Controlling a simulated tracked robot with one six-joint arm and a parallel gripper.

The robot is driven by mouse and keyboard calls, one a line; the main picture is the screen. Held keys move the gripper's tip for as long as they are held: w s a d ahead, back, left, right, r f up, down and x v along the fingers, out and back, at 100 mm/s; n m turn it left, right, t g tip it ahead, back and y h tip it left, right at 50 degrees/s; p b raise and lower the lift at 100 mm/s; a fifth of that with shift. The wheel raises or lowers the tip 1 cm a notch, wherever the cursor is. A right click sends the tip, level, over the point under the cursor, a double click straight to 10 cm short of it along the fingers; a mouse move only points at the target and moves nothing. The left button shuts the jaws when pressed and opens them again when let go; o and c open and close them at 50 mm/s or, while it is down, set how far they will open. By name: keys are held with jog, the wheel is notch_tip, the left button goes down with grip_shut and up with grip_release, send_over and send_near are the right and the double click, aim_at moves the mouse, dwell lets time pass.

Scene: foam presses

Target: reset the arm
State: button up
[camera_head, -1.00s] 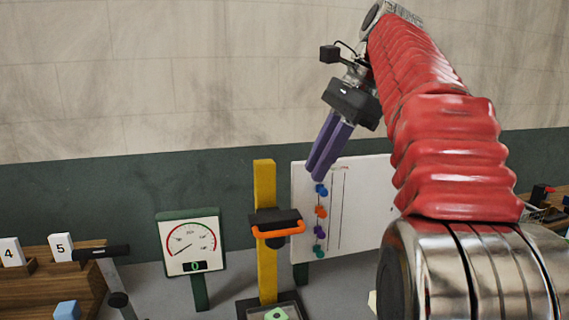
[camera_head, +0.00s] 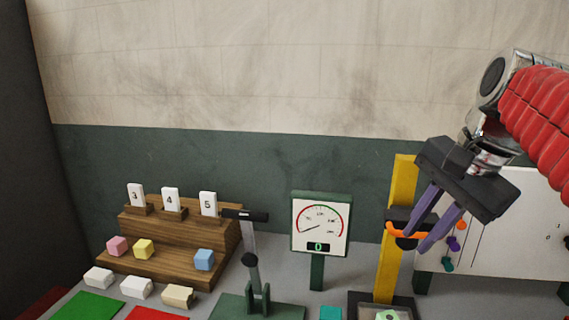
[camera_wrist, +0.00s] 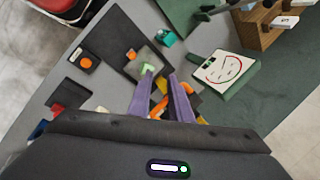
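My gripper (camera_head: 418,238) hangs from the red-sleeved arm at the right of the head view, its two purple fingers pointing down and left. In the wrist view the gripper (camera_wrist: 158,80) has a gap between its fingers, with nothing held in it. In the head view the fingers overlap the yellow press column (camera_head: 402,185) and its orange handle; I cannot tell if they touch. A green piece (camera_head: 386,316) lies at the press base, partly cut off by the frame, and also shows in the wrist view (camera_wrist: 147,69).
A gauge (camera_head: 320,222) reading 0 stands left of the press, beside a lever (camera_head: 249,259). A wooden stepped rack (camera_head: 185,232) holds cards 3, 4, 5 and pink, yellow and blue blocks. A white board (camera_head: 500,255) stands behind the arm. The wall above is bare.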

jog(key=s+a+f+n, duration=0.2)
jog(key=s+f+n, duration=0.1)
jog(key=f, duration=0.3)
jog(key=s+a+f+n+t+h, duration=0.1)
jog(key=s+a+f+n, duration=0.1)
jog(key=s+f+n, duration=0.2)
jog(key=s+a+f+n+t+h, duration=0.1)
jog(key=f+n, duration=0.4)
jog(key=f, duration=0.5)
jog(key=s+a, duration=0.1)
jog(key=s, duration=0.1)
jog(key=shift+s+a+f, duration=0.25)
jog(key=shift+s+a, duration=0.05)
jog(key=shift+a, duration=0.05)
dwell(1.0)
